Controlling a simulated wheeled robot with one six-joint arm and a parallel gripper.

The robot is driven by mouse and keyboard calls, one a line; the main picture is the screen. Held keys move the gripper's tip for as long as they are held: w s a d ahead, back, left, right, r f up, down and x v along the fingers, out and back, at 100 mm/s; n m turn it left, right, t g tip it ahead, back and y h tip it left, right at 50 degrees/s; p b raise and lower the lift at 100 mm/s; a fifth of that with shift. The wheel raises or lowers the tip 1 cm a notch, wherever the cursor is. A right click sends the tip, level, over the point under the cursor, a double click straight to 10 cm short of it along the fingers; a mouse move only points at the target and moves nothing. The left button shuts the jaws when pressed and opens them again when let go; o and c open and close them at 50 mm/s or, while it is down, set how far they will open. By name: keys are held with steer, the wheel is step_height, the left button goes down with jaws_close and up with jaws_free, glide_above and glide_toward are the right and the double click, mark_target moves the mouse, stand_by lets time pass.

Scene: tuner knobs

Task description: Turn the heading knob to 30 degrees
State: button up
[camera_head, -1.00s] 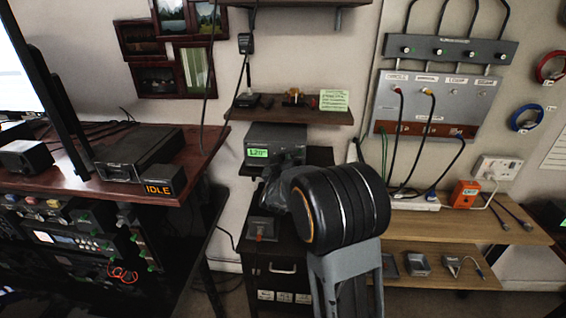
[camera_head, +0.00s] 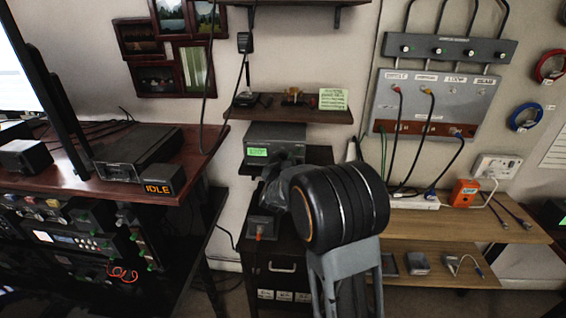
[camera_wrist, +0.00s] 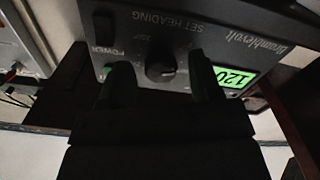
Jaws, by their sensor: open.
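The heading knob (camera_wrist: 161,72) is a small dark round knob with a light pointer mark, under the "SET HEADING" lettering in the wrist view. The panel appears upside down there. The green display (camera_wrist: 236,78) beside the knob reads 120. My gripper (camera_wrist: 159,66) is open, one finger on each side of the knob, with gaps visible; contact cannot be seen. In the head view the grey heading unit (camera_head: 290,131) sits on a small shelf, its green display (camera_head: 257,152) unreadable. My arm hides the knob and fingertips there.
A shelf (camera_head: 290,112) with small items and a green note is above the unit. A wooden desk (camera_head: 90,190) is at left, a bench (camera_head: 430,225) at right.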

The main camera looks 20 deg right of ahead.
steer(key=shift+s+a, duration=0.1)
steer(key=b+v, duration=0.1)
steer(key=v, duration=1.2)
steer(key=shift+s, duration=0.25)
steer(key=shift+a, duration=0.15)
